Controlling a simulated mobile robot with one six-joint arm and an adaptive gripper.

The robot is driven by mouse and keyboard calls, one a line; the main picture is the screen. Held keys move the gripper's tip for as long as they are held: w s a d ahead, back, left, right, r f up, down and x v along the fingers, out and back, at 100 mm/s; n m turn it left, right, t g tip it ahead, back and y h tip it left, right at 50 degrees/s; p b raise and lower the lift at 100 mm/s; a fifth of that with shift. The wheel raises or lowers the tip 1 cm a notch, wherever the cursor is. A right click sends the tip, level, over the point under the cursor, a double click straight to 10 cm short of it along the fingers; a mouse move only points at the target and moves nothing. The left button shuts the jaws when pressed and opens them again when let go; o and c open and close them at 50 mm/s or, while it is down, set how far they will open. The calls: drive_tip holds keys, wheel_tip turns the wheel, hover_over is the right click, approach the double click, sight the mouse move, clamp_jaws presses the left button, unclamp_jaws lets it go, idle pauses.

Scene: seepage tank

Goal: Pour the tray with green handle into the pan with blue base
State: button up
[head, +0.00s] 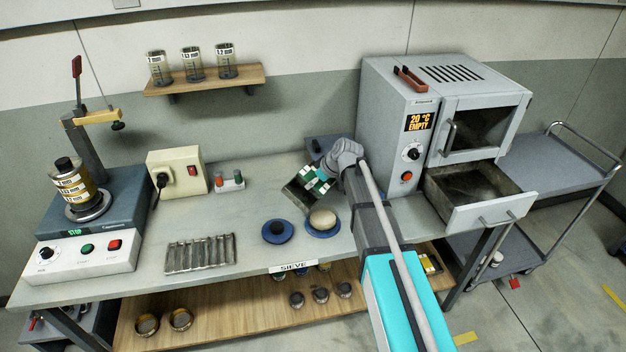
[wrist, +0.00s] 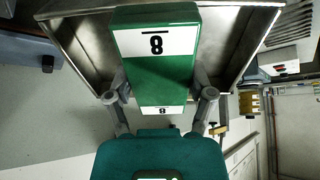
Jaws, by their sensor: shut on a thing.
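My gripper (head: 326,172) is shut on the green handle (wrist: 155,75) of a metal tray, with a finger on each side. The handle has white labels marked 8. The tray (head: 297,198) is tilted above the bench; its metal wall also shows in the wrist view (wrist: 78,45). Two round items with blue bases stand on the bench just below it. The right blue-based pan (head: 323,232) has a pale cream, rounded top. The left blue-based pan (head: 277,240) has a dark centre. I cannot tell whether anything is in the tray.
A grey oven (head: 385,95) with an open drawer (head: 490,212) stands at right. A slotted metal rack (head: 200,254) lies on the front left of the bench. A shaker (head: 90,245) with stacked sieves is at far left. A shelf (head: 205,80) holds 3 jars.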

drive_tip(key=shift+w+a+r+p, duration=0.1)
drive_tip(key=shift+a+r+p, duration=0.1)
drive_tip(key=shift+p, duration=0.25)
drive_tip(key=shift+w+a+r+g+h+p, duration=0.2)
drive_tip(key=shift+r+g+h+p, duration=0.3)
drive_tip(key=shift+h+p, duration=0.5)
drive_tip(key=shift+w+a+r+g+h+p, duration=0.1)
drive_tip(key=shift+a+g+h+p, duration=0.1)
drive_tip(key=shift+g+h+p, duration=0.35)
drive_tip(key=shift+w+a+r+g+h+p, duration=0.1)
drive_tip(key=shift+a+g+h+p, duration=0.2)
drive_tip(key=shift+h+p, duration=0.35)
drive_tip(key=shift+d, duration=0.1)
